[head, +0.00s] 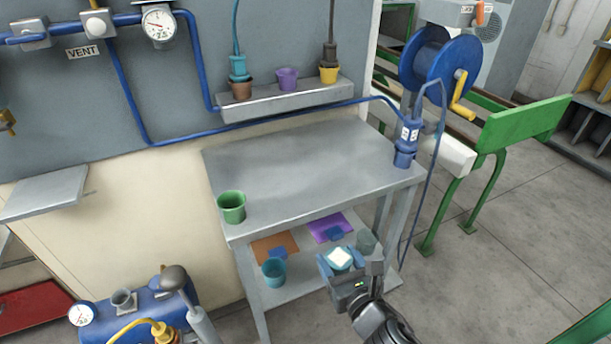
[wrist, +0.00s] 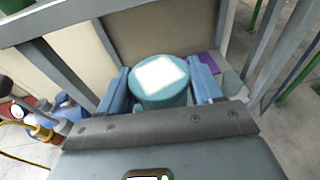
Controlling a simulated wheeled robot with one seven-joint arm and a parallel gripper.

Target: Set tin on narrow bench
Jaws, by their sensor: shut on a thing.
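The tin is a teal round can with a white square patch on its top (head: 341,257); it also shows in the wrist view (wrist: 150,99). My gripper (head: 343,268) is shut on it, with one blue finger on each side, as the wrist view (wrist: 160,84) shows. The tin is upright, in front of the bench and lower in the picture than its top. The grey metal bench (head: 310,165) has a broad bare top and a lower shelf. Whether the tin touches anything below is hidden by my gripper.
The lower shelf holds an orange sheet (head: 268,246), a purple sheet (head: 325,224), a teal cup (head: 274,272) and a greyish cup (head: 367,241). A blue tank (head: 150,304) stands left; a hose reel (head: 440,65) is behind right.

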